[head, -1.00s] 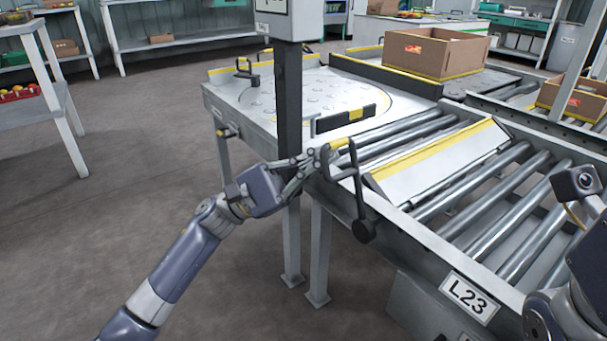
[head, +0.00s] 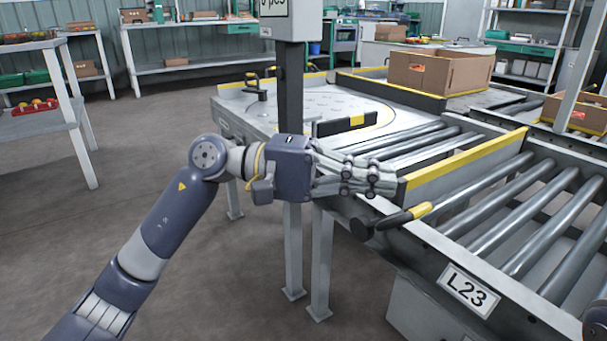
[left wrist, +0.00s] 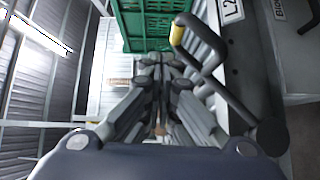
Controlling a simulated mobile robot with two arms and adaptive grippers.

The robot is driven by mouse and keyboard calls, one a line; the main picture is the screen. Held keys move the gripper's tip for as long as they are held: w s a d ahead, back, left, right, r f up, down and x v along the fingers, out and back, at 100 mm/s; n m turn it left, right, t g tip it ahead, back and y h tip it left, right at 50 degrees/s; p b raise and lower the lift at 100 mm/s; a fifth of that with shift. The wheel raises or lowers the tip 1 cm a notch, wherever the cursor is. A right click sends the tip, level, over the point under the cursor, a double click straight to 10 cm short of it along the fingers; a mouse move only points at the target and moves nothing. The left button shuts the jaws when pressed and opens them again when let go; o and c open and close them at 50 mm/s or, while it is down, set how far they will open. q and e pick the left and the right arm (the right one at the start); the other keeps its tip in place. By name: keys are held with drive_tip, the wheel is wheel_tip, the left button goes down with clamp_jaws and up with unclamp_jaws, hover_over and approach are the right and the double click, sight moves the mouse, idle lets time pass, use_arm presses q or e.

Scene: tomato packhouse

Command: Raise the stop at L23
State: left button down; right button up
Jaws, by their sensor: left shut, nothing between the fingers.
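The stop (head: 466,163) at L23 is a grey plate with a yellow top edge, standing upright across the rollers. The white L23 label (head: 468,290) is on the conveyor's side. The stop's black lever (head: 390,219), with a yellow band, points right along the side rail from its round hub (head: 362,229). The lever (left wrist: 205,80) also shows in the left wrist view, right of the fingers. My left gripper (head: 371,181) is shut and empty, just above and left of the lever, apart from it. My right gripper is not in view.
A round-topped transfer table (head: 240,105) with a second, black and yellow stop (head: 340,124) adjoins the conveyor behind. A grey post (head: 290,90) stands close behind my left wrist. Cardboard boxes (head: 420,75) sit farther back.

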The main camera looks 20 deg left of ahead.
use_arm(q)
drive_tip(key=shift+s+d+f+m+y, duration=0.35)
drive_tip(key=shift+s+d+m+y, duration=0.1)
drive_tip(key=shift+d, duration=0.1)
drive_tip(key=shift+s+d+f+m+y, duration=0.35)
drive_tip(key=shift+s+d+y, duration=0.1)
drive_tip(key=shift+d, duration=0.1)
drive_tip(key=shift+f, duration=0.1)
drive_tip(key=v, duration=1.2)
